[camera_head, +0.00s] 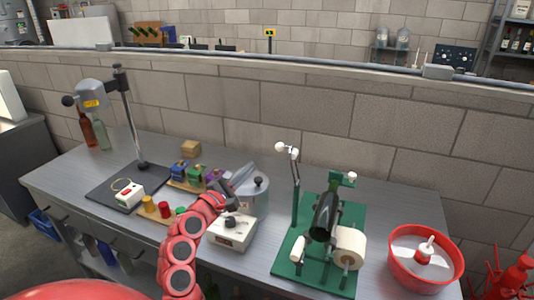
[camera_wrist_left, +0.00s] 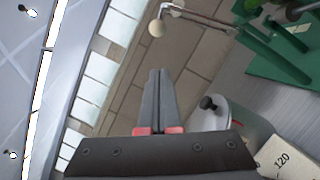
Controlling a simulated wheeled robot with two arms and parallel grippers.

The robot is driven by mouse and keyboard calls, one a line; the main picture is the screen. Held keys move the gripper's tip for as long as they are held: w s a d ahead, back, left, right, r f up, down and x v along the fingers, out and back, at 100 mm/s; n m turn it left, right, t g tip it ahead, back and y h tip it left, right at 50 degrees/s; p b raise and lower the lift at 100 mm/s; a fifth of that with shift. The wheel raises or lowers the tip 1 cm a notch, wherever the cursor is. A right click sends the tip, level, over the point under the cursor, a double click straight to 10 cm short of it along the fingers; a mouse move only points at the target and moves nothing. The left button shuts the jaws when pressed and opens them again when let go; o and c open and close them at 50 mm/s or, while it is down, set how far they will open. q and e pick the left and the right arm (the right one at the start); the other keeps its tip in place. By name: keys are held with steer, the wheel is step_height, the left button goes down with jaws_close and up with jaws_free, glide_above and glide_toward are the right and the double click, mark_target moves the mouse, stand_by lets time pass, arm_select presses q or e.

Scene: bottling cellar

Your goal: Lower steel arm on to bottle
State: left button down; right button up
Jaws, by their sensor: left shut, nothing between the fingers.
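The steel arm (camera_head: 295,170) stands raised on a green post, with white balls at its top. A dark bottle (camera_head: 325,216) lies tilted on the green stand (camera_head: 290,262), to the right of the arm and apart from it. In the left wrist view the arm's white ball (camera_wrist_left: 156,28) and rod show beyond my fingers, and part of the green stand (camera_wrist_left: 270,58) is at upper right. The fingers (camera_wrist_left: 159,74) touch nothing visible. My right gripper is out of view.
A steel pot (camera_head: 258,200) and a white box (camera_head: 228,240) stand close by my left gripper. A label roll (camera_head: 350,245) is on the stand. A red basin (camera_head: 422,284) is at right.

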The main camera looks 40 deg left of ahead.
arm_select(q)
steer(key=w+d+r+p, duration=0.2)
steer(key=w, duration=0.4)
steer(key=shift+d+r, duration=0.2)
steer(key=shift+d, duration=0.05)
